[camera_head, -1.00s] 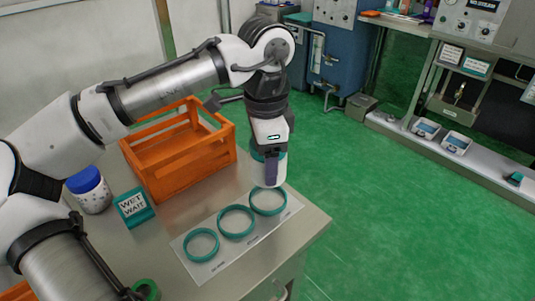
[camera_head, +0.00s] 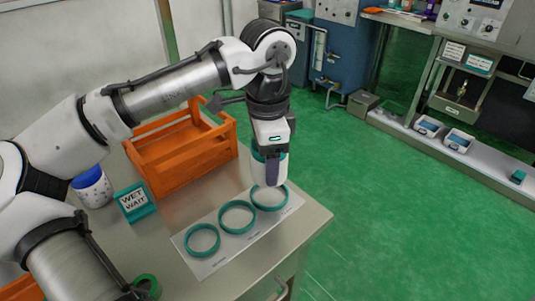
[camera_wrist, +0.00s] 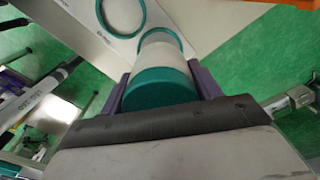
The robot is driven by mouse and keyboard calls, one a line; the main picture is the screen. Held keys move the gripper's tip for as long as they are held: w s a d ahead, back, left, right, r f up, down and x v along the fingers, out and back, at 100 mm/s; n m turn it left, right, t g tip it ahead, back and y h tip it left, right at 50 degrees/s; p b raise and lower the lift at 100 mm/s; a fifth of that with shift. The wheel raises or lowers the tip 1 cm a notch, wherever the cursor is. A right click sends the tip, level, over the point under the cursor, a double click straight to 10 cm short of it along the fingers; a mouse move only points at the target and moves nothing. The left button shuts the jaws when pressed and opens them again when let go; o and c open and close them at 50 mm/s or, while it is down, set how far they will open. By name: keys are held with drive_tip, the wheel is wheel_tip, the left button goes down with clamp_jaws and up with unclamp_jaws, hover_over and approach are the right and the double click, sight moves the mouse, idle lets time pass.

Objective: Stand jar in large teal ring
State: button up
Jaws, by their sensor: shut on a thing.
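My gripper (camera_head: 271,168) is shut on the jar (camera_head: 259,173), a white cylinder with a teal lid. In the wrist view, the jar (camera_wrist: 168,58) stands between the purple fingers with its lid (camera_wrist: 160,90) nearest the camera. Three teal rings lie in a row on a white mat: a left ring (camera_head: 203,253), a middle ring (camera_head: 237,233) and a right ring (camera_head: 270,209). The jar hangs over the far part of the right ring and hides its back edge. I cannot tell whether its base is inside the ring or above it. The rings look similar in size.
The mat (camera_head: 190,262) lies near the right edge of the metal table (camera_head: 290,238). An orange crate (camera_head: 190,160) stands behind, left of my gripper. A "WET WAIT" sign (camera_head: 134,203) and a blue-lidded jar (camera_head: 94,190) stand at the left. A green roll (camera_head: 147,284) is in front.

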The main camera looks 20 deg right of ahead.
drive_tip(key=shift+f+b, duration=1.2)
drive_tip(key=shift+f, duration=1.85)
drive_tip(key=o, duration=1.2)
drive_tip(key=shift+o, duration=0.4)
drive_tip(key=shift+o, duration=0.9)
wheel_tip(320, 180, up, 9)
drive_tip(key=p, duration=0.9)
drive_tip(key=shift+p, duration=0.3)
